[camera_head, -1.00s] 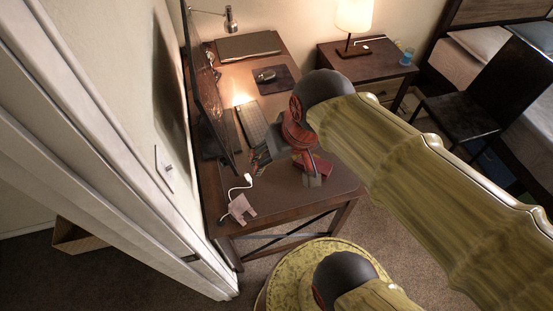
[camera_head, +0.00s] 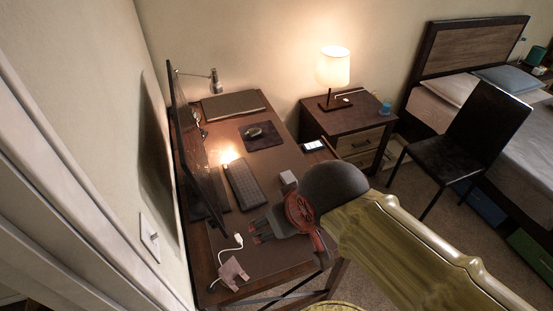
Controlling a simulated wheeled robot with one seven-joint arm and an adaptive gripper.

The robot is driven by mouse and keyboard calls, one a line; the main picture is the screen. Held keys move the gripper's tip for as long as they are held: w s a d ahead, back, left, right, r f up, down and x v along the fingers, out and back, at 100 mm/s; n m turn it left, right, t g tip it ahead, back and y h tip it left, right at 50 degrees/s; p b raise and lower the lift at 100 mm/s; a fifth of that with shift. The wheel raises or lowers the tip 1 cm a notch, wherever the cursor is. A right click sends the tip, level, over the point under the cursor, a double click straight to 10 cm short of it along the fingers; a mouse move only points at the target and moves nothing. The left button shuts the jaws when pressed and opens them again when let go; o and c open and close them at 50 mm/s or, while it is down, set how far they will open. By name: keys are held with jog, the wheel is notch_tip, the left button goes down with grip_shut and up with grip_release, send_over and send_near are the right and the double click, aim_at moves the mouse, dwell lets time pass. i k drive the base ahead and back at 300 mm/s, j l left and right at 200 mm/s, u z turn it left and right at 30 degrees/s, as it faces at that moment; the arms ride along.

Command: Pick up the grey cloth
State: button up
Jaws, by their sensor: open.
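The grey cloth (camera_head: 234,273) is a small, crumpled, pinkish-grey piece. It lies near the front left corner of the desk, on or beside the dark blotter (camera_head: 275,258). My gripper (camera_head: 257,231) is over the blotter, up and to the right of the cloth and apart from it. Its dark fingers are spread and point left. They look empty. The height of the gripper above the desk is hard to tell.
A white cable (camera_head: 228,249) lies close to the cloth. A wall (camera_head: 110,130) stands left of the desk.

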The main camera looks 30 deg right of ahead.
aim_at(287, 177)
jog(key=z, duration=0.75)
